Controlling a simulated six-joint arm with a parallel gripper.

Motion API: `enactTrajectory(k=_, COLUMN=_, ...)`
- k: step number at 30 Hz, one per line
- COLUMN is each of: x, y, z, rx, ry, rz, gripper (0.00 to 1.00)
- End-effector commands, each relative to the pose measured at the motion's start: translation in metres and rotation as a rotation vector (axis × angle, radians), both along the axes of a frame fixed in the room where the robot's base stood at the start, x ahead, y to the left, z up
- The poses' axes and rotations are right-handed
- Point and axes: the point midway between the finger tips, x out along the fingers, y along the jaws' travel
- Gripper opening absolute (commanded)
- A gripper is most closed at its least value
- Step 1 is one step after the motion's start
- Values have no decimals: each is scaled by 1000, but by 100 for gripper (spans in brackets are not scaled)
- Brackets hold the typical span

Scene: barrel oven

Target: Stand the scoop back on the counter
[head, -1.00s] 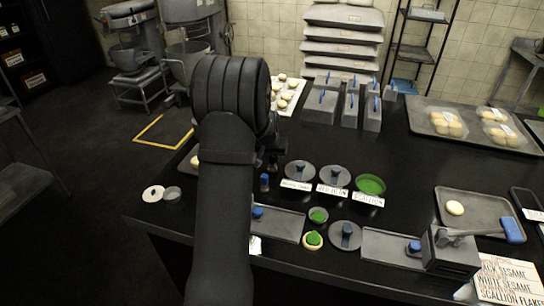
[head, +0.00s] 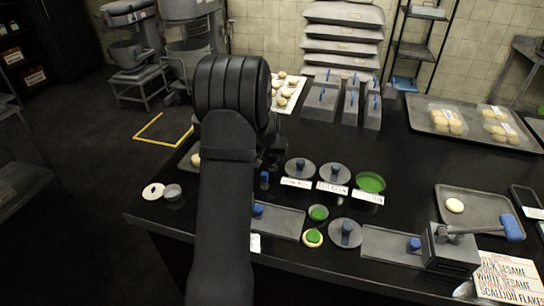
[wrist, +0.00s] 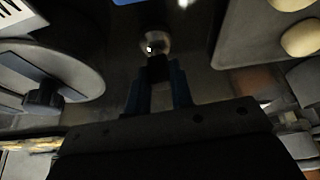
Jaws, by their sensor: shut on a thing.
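My gripper (wrist: 157,88) shows in the wrist view with its two blue fingers close together on a dark handle. Beyond the fingertips is a small round metallic end, which I take to be the scoop (wrist: 155,42). Whether the scoop touches the counter (head: 225,270) cannot be told. In the head view my arm hides the fingertips and the held scoop.
A small blue-topped thing (head: 264,181) stands right of my arm. Grey lids (head: 301,168), a green-filled dish (head: 370,182) and label cards (head: 333,188) are close by. A small cup (head: 172,192) stands left.

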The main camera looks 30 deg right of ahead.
Motion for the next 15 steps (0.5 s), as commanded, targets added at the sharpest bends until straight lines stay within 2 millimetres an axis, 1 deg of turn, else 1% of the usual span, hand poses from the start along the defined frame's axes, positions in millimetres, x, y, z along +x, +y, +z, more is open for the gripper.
enactTrajectory(k=1, x=0, y=0, z=0, rx=0, ry=0, rz=0, gripper=22)
enactTrajectory(k=4, x=0, y=0, z=0, rx=0, ry=0, rz=0, gripper=42)
enactTrajectory(k=5, x=0, y=0, z=0, rx=0, ry=0, rz=0, gripper=46)
enactTrajectory(k=15, x=-1, y=1, z=3, rx=0, ry=0, rz=0, gripper=46)
